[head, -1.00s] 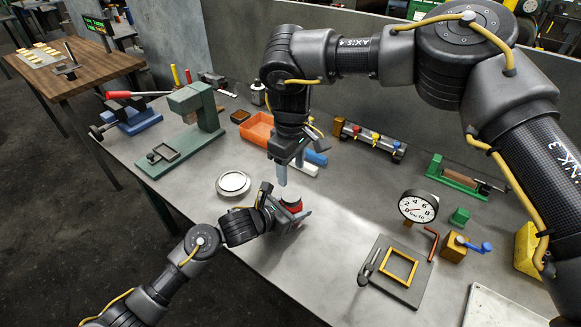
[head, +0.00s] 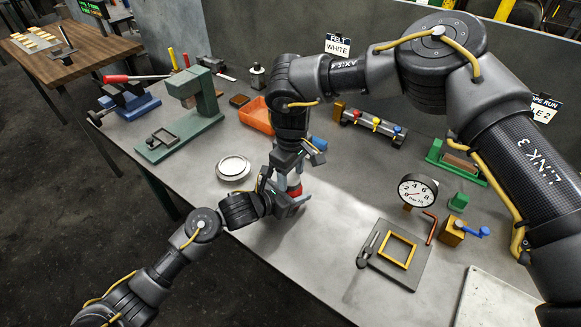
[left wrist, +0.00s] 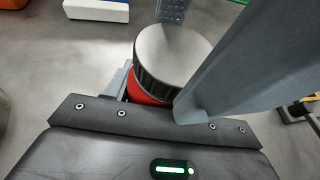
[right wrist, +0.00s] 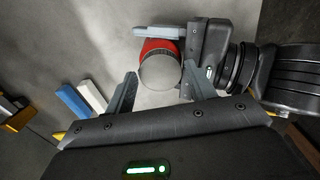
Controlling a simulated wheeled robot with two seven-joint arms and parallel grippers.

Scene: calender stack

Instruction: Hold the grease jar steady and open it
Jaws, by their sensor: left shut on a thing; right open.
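The grease jar has a red body (head: 294,191) and a grey lid with a dark ribbed rim, clear in the left wrist view (left wrist: 172,52). It stands upright near the front of the bench. My left gripper (head: 290,200) is shut on the red body from the side, below the lid. My right gripper (head: 289,168) points down over the jar. In the right wrist view its two fingers are open, with the round lid (right wrist: 160,73) between them and gaps showing on both sides. In the head view the right gripper hides most of the lid.
A round silvery dish (head: 233,168) lies left of the jar. An orange bin (head: 257,116) and a rail with coloured knobs (head: 371,127) stand behind. A dial gauge (head: 416,192) and a plate with a yellow frame (head: 397,252) are to the right. Bench around the jar's front is clear.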

